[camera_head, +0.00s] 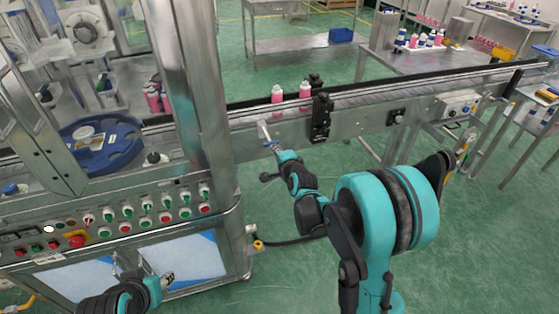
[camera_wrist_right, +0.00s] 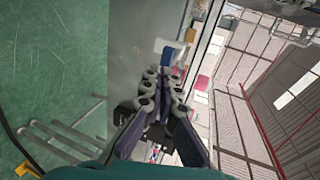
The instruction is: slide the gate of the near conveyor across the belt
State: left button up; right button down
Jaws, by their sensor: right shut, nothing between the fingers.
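The near conveyor (camera_head: 365,112) runs from the machine at the left to the upper right. A small pale tab (camera_head: 263,131), which looks like the gate's handle, is at its front side close to the machine post. A pale plate (camera_wrist_right: 170,46) beyond my fingertips in the right wrist view looks like the same part. My right gripper (camera_head: 273,146) is shut and empty just below and in front of the tab; I cannot tell if they touch. It also shows in the right wrist view (camera_wrist_right: 169,70). My left gripper (camera_head: 143,270) is low, before the machine cabinet; its finger opening is unclear.
Two pink bottles (camera_head: 277,94) (camera_head: 305,90) stand on the belt. A black sensor block (camera_head: 321,118) is on the conveyor's front side, right of the tab. A thick metal post (camera_head: 200,90) stands left of it. The button panel (camera_head: 120,215) is lower left. Green floor is open at right.

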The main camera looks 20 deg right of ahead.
aim_at(269, 138)
jog(key=shift+w, duration=0.4)
jog(key=w, duration=0.7)
jog(key=shift+a, duration=0.1)
jog(key=shift+r, duration=0.1)
jog(key=shift+s, duration=0.1)
